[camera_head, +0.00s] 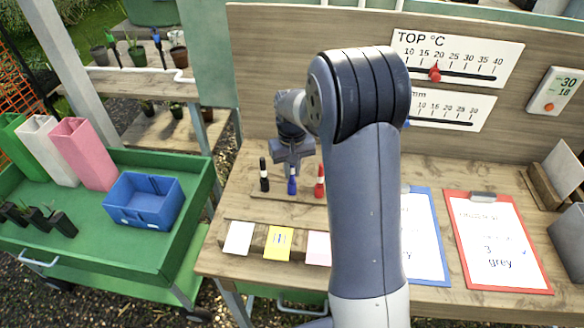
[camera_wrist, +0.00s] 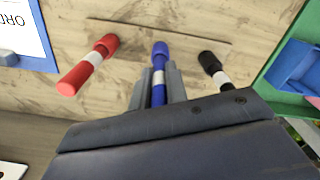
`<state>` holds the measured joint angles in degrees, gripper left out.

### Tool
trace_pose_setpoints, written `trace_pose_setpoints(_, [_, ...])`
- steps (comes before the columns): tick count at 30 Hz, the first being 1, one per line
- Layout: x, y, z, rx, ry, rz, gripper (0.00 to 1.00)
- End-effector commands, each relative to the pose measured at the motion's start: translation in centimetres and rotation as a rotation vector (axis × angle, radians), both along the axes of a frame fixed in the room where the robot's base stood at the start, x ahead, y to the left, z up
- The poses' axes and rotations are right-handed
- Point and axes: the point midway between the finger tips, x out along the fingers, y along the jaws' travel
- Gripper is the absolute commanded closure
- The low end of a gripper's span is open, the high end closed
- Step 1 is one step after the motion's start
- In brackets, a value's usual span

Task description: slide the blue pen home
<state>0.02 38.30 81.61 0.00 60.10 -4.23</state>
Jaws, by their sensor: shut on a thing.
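The blue pen (camera_head: 292,186) is upright on a low wooden strip (camera_head: 283,194) on the bench, between the black pen (camera_head: 264,177) and the red pen (camera_head: 319,182). My gripper (camera_head: 292,166) is above the strip with its jaws around the pen's upper part. In the wrist view, the two fingers of my gripper (camera_wrist: 158,78) are shut on the blue pen (camera_wrist: 159,53), one on each side. Its thick blue end meets the strip (camera_wrist: 205,35). I cannot tell how deep it sits. The red pen (camera_wrist: 84,70) and black pen (camera_wrist: 211,66) stand apart from the fingers.
White, yellow and pink cards (camera_head: 278,243) lie along the bench front. Blue and red clipboards (camera_head: 548,285) lie to the right, the blue one partly behind my arm. A backboard (camera_head: 270,75) rises behind. A green cart (camera_head: 112,250) with a blue caddy (camera_head: 140,212) is left.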

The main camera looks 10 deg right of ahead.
Motion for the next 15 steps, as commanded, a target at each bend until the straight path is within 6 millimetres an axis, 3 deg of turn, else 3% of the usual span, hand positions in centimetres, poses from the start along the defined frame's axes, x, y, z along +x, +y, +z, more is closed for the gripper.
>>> trace_pose_setpoints(15, [0.0, 0.0, -2.1, 0.000, 0.000, 0.000, 1.00])
